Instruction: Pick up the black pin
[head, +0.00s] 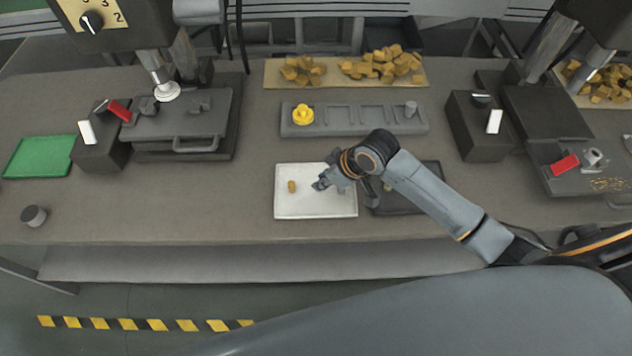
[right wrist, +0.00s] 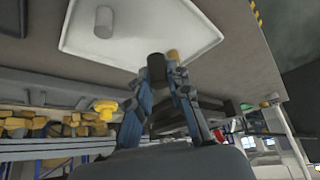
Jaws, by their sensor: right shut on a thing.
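A white tray (head: 285,207) lies on the bench, with a tan pin (head: 292,186) at its left. My right gripper (head: 320,184) is low over the middle of the tray, right of the tan pin. In the right wrist view it is shut on the black pin (right wrist: 157,66), a short dark cylinder at the fingertips. I cannot tell whether the pin touches the tray. In that view a grey pin (right wrist: 103,22) stands apart on the tray. The tan pin (right wrist: 173,54) shows partly behind the fingertips. My left gripper is not in view.
A dark tray (head: 430,205) sits right of the white one, partly under my arm. Machines stand left and right.

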